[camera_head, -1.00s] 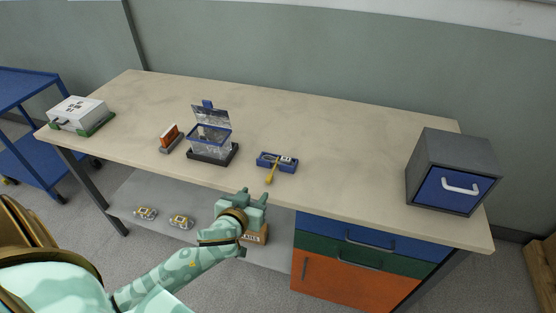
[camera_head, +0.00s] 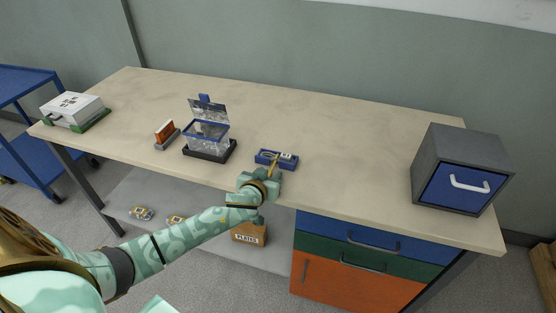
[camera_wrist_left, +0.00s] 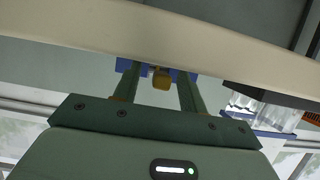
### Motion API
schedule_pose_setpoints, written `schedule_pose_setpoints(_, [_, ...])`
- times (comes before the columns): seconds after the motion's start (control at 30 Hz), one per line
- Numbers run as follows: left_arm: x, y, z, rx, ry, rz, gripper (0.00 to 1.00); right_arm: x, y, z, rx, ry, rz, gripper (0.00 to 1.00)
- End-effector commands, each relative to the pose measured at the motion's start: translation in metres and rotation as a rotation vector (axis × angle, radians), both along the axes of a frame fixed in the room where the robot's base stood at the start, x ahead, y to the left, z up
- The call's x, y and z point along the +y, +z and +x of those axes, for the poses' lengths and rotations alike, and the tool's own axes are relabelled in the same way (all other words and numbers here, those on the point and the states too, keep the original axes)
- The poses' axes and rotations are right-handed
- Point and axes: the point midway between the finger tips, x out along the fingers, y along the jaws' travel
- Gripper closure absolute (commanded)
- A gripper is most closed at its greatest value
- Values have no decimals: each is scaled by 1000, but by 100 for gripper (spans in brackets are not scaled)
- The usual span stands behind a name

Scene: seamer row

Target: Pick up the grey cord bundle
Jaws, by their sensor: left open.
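A small blue tray (camera_head: 262,160) lies near the table's front edge. A small pale grey loop (camera_head: 268,154) inside it looks like the cord bundle, but it is too small to be sure. A yellow-handled tool (camera_head: 275,162) leans over the tray's front side. My left gripper (camera_head: 265,174) is just in front of the tray, at the table edge, and partly covers the tool. In the left wrist view its two fingers (camera_wrist_left: 160,72) are apart. The tool's yellow end (camera_wrist_left: 162,78) shows between them, with blue tray parts behind; the cord is not clear there. My right gripper is not in view.
A clear box with a raised lid (camera_head: 208,135) stands left of the tray on a dark base. An orange and grey block (camera_head: 166,134) and a white case (camera_head: 73,108) are farther left. A grey cabinet with a blue drawer (camera_head: 462,170) stands right. The tabletop between is clear.

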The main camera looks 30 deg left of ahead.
Motion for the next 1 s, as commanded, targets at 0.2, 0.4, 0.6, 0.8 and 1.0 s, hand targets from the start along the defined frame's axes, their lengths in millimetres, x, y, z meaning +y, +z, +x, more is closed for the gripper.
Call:
schedule_pose_setpoints(0.2, [0,1,0,0,0,0,94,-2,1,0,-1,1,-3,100])
schedule_pose_setpoints(0.4, [0,1,0,-1,0,-1,100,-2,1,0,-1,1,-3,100])
schedule_pose_setpoints(0.6, [0,10,0,-4,1,-2,100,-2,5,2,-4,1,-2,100])
schedule_pose_setpoints(0.8, [0,54,0,-8,2,-2,100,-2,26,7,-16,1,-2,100])
schedule_pose_setpoints(1.0, [-2,91,-1,-5,-1,-1,100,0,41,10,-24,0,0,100])
